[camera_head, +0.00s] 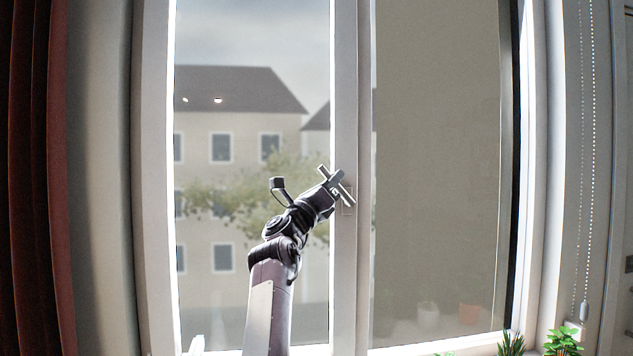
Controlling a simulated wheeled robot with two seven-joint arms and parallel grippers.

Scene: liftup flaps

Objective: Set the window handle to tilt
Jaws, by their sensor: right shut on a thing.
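The window (346,90) fills the middle of the head view, with a white centre frame post between two panes. My right gripper (338,187) is at this post, in front of its left edge, at the height of the handle. It is shut on the window handle, which is mostly hidden behind the gripper, so I cannot tell the handle's angle. A pale plate (349,198) shows on the post just right of the gripper. My left gripper is not in view.
A dark red curtain (35,180) hangs at the far left. A bead chain (583,150) hangs at the right. Green plants (562,341) stand at the bottom right, below the window. The space in front of the right pane is clear.

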